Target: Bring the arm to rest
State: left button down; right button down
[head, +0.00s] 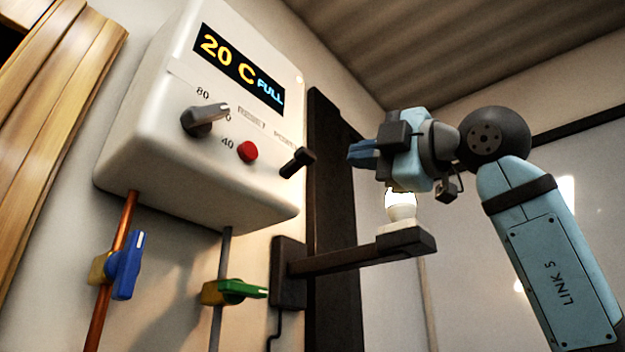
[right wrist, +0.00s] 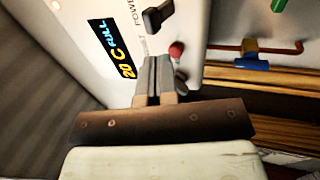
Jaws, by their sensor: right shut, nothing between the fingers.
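My right gripper (head: 362,152) is at the right of the head view, raised in front of the dark upright panel. Its blue fingers point left toward the white water heater (head: 150,150) and are apart from it. In the right wrist view the fingers (right wrist: 153,75) are together with nothing between them, and the heater's front (right wrist: 205,30) lies beyond them. The heater's display (head: 240,70) reads 20 C FULL. My left gripper is in neither view.
A black wall bracket (head: 350,258) with a lit bulb (head: 401,203) reaches out just below my right gripper. The heater has a dial (head: 205,119), red button (head: 247,151) and black lever switch (head: 297,162). Blue (head: 126,265) and green (head: 238,290) valve handles sit on pipes below.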

jog(key=shift+w, duration=0.1)
dwell(0.4)
